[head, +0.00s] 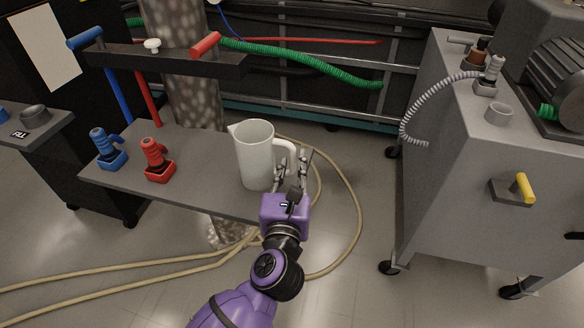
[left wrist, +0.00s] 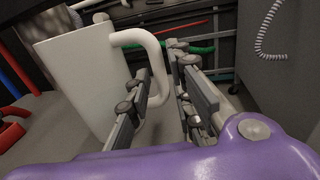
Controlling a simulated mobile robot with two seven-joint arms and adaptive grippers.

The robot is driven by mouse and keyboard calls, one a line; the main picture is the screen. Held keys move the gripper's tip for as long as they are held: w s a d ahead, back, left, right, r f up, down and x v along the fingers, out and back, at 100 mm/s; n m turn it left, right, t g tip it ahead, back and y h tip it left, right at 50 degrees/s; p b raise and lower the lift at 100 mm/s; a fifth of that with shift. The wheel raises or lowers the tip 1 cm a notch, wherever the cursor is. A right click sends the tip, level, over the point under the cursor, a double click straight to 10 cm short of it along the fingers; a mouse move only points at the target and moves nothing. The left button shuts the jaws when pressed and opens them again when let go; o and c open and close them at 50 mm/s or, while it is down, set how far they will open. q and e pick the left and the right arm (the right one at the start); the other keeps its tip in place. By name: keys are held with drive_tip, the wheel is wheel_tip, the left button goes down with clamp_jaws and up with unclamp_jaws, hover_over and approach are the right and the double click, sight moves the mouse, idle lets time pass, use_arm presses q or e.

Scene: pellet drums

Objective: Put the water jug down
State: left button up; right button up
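The white water jug (head: 254,158) is upright at the right end of the grey shelf (head: 215,190), its base appearing to rest on it. Its handle points right, toward my left gripper (head: 291,168). In the left wrist view, the jug (left wrist: 82,75) fills the left side. The fingers of my left gripper (left wrist: 168,90) are spread, one on each side of the jug's handle (left wrist: 163,72), with a visible gap. Contact on the far side of the handle is hard to see. My right gripper is in neither view.
A blue coupling (head: 109,150) and a red coupling (head: 155,160) stand on the shelf left of the jug. A spotted column (head: 193,90) rises behind. A grey wheeled cabinet (head: 470,180) stands at right. A tan hose (head: 355,200) loops on the floor.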

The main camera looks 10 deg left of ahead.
use_arm(q)
drive_tip(key=shift+o, duration=0.4)
drive_tip(key=shift+r, duration=0.25)
drive_tip(key=s+d, duration=0.1)
drive_tip(key=s, duration=1.1)
drive_tip(key=shift+d, duration=0.3)
drive_tip(key=shift+f, duration=0.1)
